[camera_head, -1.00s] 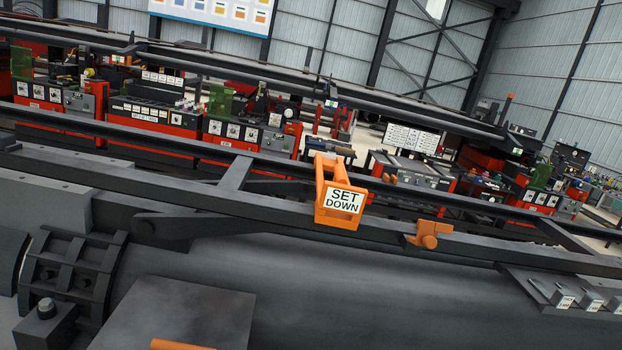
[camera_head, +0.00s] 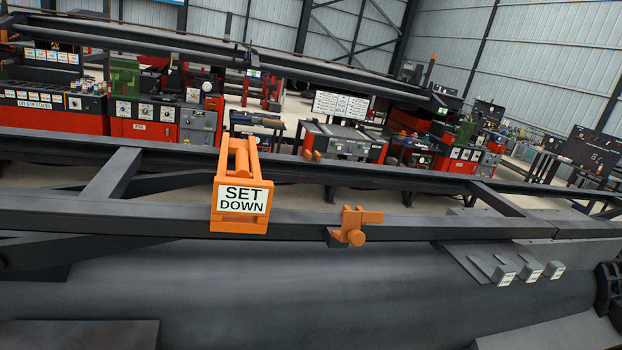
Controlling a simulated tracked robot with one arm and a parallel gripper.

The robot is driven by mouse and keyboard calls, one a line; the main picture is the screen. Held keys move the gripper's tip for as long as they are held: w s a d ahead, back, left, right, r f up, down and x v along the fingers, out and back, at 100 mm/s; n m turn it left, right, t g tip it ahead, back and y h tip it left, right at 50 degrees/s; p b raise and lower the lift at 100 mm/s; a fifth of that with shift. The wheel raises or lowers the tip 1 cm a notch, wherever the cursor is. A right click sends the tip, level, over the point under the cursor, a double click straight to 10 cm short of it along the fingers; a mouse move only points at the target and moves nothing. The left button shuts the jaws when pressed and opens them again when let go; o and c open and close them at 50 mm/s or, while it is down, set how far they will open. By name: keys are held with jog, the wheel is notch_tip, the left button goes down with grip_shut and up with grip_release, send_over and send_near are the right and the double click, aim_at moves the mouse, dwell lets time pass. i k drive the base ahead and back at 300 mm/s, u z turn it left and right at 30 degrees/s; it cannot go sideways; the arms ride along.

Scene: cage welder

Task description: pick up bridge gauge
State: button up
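I cannot pick out a bridge gauge with certainty. An orange bracket (camera_head: 239,225) with a white "SET DOWN" sign (camera_head: 241,198) sits on a dark beam (camera_head: 440,226), left of centre. A smaller orange fitting (camera_head: 356,222) with a round knob sits on the same beam to its right. Several small grey labelled blocks (camera_head: 531,273) sit on a sloping dark plate at the right. My gripper is not in view, and nothing held by it shows.
A large dark rounded body (camera_head: 300,295) fills the foreground below the beam. A dark flat plate (camera_head: 80,335) shows at the bottom left. Beyond the beams stand red and grey benches (camera_head: 345,143), a black tool board (camera_head: 592,153) and a white sign board (camera_head: 341,106).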

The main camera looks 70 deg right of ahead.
aim_at(241, 201)
jog(key=z, duration=1.55)
jog(key=i, duration=1.05)
